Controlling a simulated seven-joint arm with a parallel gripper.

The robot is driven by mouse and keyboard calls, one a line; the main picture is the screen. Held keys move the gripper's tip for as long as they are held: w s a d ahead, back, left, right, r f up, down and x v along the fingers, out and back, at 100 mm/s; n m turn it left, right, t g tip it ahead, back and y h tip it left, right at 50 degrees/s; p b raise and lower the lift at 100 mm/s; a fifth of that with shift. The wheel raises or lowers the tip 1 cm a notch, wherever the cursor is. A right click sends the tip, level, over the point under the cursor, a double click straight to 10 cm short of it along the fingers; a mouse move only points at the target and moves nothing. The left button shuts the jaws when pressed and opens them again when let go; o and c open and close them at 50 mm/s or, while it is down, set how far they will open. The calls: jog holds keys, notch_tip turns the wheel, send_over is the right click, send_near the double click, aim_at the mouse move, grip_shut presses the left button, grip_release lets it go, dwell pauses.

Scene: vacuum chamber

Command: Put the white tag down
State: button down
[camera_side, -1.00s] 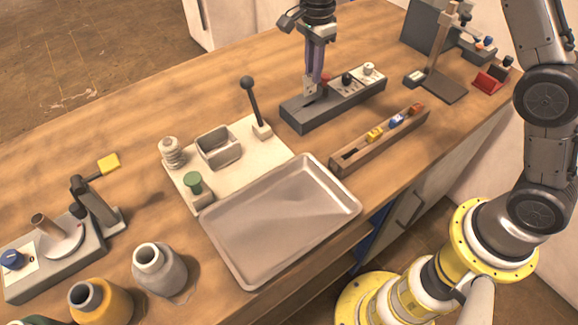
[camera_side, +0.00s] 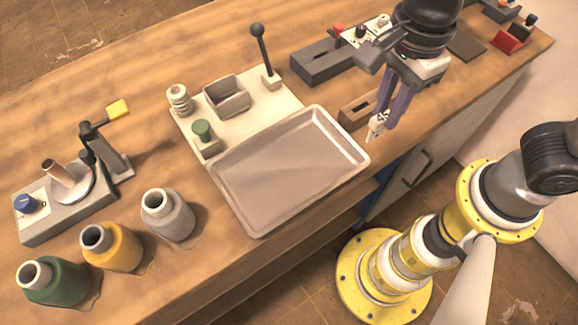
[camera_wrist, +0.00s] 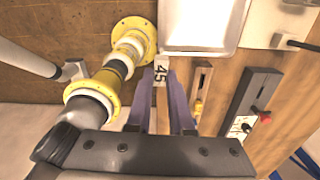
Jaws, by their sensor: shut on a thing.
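The white tag (camera_side: 377,124) is held at the tips of my gripper (camera_side: 382,117), which is shut on it. In the wrist view the tag (camera_wrist: 160,73) shows the number 45 between the fingertips (camera_wrist: 161,92). In the side view it hangs just right of the metal tray (camera_side: 236,213), in front of the slotted wooden rack (camera_side: 352,107). My gripper partly hides that rack. The tray is empty and lies flat; its near edge also shows at the top of the wrist view (camera_wrist: 197,52). I cannot tell the tag's exact height.
A grey slotted block (camera_side: 318,68) with coloured knobs stands behind the rack. A pale board (camera_side: 243,130) with a black-knobbed lever (camera_side: 262,50) adjoins the tray. The bench's front edge is close to my gripper.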

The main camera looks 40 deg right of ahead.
jog(key=s+a, duration=0.1)
send_over(291, 169)
jog(key=shift+n, duration=0.4)
jog(key=shift+f, duration=6)
jog(key=shift+f, duration=0.2)
jog(key=c, duration=0.8)
grip_release()
jog(key=shift+r, duration=0.15)
notch_tip(291, 169, up, 12)
